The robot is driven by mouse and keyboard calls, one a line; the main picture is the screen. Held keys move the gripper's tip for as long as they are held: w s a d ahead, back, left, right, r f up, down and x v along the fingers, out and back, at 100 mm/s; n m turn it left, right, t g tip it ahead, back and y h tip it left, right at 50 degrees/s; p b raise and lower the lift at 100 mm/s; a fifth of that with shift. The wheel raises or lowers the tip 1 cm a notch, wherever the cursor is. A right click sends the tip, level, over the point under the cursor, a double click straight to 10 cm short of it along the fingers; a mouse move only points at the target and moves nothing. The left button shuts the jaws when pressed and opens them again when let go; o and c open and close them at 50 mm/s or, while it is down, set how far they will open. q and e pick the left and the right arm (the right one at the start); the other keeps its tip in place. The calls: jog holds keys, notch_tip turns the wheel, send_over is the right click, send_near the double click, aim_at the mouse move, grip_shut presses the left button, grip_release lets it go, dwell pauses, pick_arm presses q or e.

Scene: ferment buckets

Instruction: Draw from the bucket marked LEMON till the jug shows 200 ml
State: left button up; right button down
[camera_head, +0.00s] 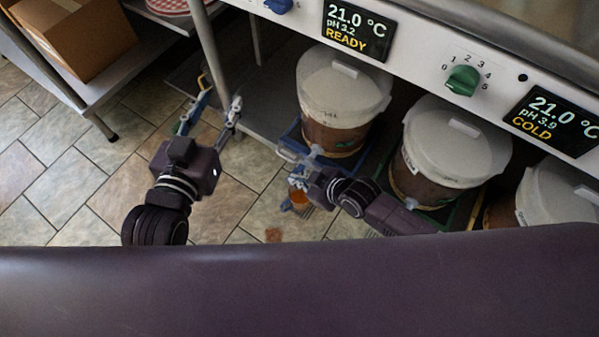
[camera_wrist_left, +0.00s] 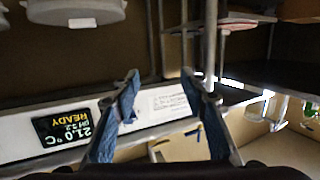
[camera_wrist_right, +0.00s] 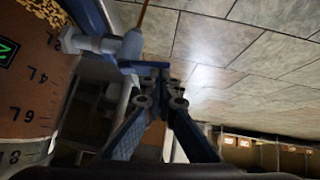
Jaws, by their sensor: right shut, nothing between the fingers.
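In the right wrist view the bucket (camera_wrist_right: 30,105) shows a volume scale and the edge of a dark sign ending in a green N; the rest of the name is out of view. Its tap (camera_wrist_right: 125,45) has a thin brown stream at its mouth. A small jug (camera_head: 299,198) with orange liquid stands below the tap; its level marks are unreadable. My right gripper (camera_wrist_right: 160,80) is shut and empty at the tap. My left gripper (camera_head: 212,112) is open and empty, left of the bucket.
More lidded buckets (camera_head: 455,140) stand to the right under a panel. A display (camera_head: 357,30) above the first bucket reads READY; another (camera_head: 555,118) reads COLD. A shelf post (camera_head: 212,55) stands near my left gripper. A brown patch (camera_head: 273,235) marks the floor.

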dwell(0.6)
pick_arm(q)
jog(key=s+a+f+g+y+p, duration=0.1)
jog(key=s+a+f+g+p, duration=0.1)
jog(key=s+f+g, duration=0.3)
notch_tip(320, 180, down, 4)
jog(key=shift+a+f+y, duration=0.1)
jog(key=shift+a+y, duration=0.2)
jog(key=shift+a, duration=0.05)
pick_arm(e)
jog(key=shift+r, duration=0.8)
dwell(0.4)
pick_arm(q)
jog(key=s+a+f+g+y+p, duration=0.1)
jog(key=s+a+f+g+p, duration=0.1)
jog(key=s+g, duration=0.35)
jog(key=s+a+f+g+y+p, duration=0.1)
jog(key=s+a+f+g+p, duration=0.15)
jog(key=s, duration=0.55)
jog(key=s+p+x, duration=0.1)
jog(key=p+x, duration=0.2)
jog(key=x, duration=0.8)
jog(key=shift+s+d+f+n, duration=0.2)
jog(key=shift+s+d+n, duration=0.1)
jog(key=shift+d, duration=0.15)
pick_arm(e)
jog(key=s+d+r, duration=0.3)
jog(key=d+r, duration=0.3)
jog(key=r, duration=0.5)
jog(key=shift+d, duration=0.3)
